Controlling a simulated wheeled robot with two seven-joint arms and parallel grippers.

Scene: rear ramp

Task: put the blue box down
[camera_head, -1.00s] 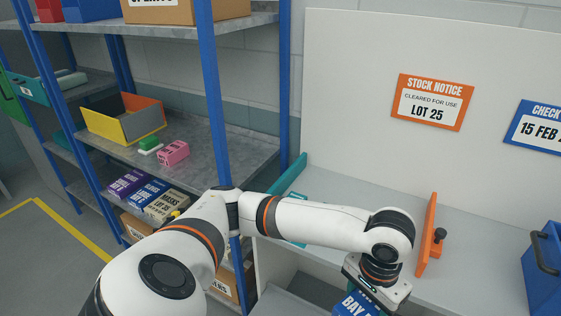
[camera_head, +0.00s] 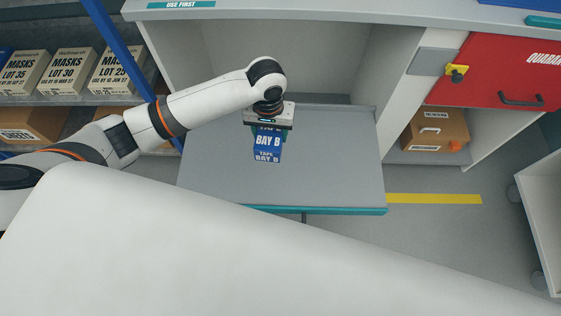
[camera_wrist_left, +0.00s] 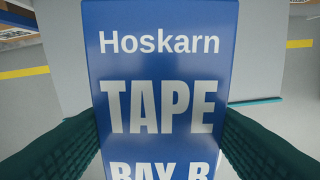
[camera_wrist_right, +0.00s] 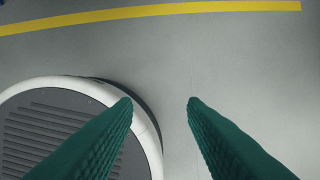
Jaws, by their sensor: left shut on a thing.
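The blue box (camera_head: 267,146), lettered "TAPE" and "BAY B", shows in the head view over the grey pulled-out shelf (camera_head: 330,165). It also fills the middle of the left wrist view (camera_wrist_left: 160,75), with "Hoskarn TAPE" in white. My left gripper (camera_head: 267,128) is shut on the box, one green finger on each side. I cannot tell whether the box's underside touches the shelf. My right gripper (camera_wrist_right: 160,103) shows only in the right wrist view, its green fingers apart with nothing between them, above the floor.
The grey shelf is bare around the box, with a teal front edge (camera_head: 330,210). A red door (camera_head: 500,75) and a cardboard box (camera_head: 436,129) are to the right. Cartons marked "MASKS" (camera_head: 70,72) stand on the left rack. A white arm link of mine crosses the foreground.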

